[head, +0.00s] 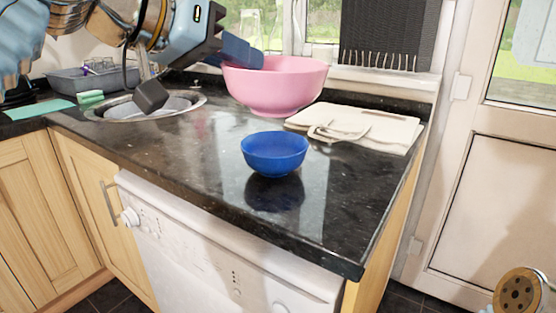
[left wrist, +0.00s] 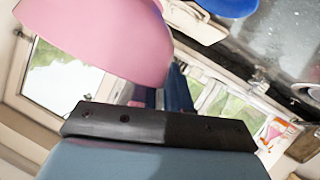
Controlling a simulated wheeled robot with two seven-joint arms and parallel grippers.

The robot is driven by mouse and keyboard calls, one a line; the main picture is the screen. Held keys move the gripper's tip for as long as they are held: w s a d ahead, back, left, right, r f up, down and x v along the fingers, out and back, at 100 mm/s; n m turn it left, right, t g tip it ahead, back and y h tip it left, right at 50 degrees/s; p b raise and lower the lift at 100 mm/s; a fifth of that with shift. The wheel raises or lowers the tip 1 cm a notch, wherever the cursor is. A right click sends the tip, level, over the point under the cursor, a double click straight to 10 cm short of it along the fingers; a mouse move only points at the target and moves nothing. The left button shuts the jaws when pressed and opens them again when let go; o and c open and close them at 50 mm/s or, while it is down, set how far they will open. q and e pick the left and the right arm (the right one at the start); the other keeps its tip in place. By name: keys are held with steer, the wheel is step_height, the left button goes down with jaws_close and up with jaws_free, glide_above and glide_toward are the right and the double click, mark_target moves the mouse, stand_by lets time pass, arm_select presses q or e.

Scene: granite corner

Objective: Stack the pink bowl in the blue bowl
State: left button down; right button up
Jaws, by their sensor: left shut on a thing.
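The pink bowl (head: 275,88) is held up above the counter at the back, upright or nearly so, and larger than the blue bowl. My left gripper (head: 243,52) is shut on its left rim. In the left wrist view the pink bowl (left wrist: 100,38) fills the upper left, beside the gripper's fingers (left wrist: 175,90). The blue bowl (head: 275,153) stands upright on the dark granite counter, in front of and below the pink bowl. Part of the blue bowl (left wrist: 228,6) shows at the top edge of the left wrist view. My right gripper is not in view.
A folded cream cloth (head: 360,126) lies on the counter (head: 200,160) behind and right of the blue bowl. A round sink (head: 100,112) and a grey dish tub (head: 75,82) are at the left. The counter's front edge drops off above a white appliance (head: 225,255).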

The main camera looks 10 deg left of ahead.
arm_select(q)
steer(key=shift+d+r, duration=0.1)
steer(key=shift+d, duration=0.3)
steer(key=shift+w, duration=0.3)
glide_above(250, 136)
steer(key=s+d, duration=0.2)
steer(key=s, duration=0.2)
step_height(250, 136, down, 4)
steer(key=w+f, duration=0.1)
steer(key=f, duration=0.1)
steer(key=w+a+f, duration=0.1)
steer(key=f, duration=0.2)
steer(key=w+a+f+b, duration=0.1)
steer(key=w+f, duration=0.1)
steer(key=f, duration=0.1)
steer(key=shift+f, duration=0.6)
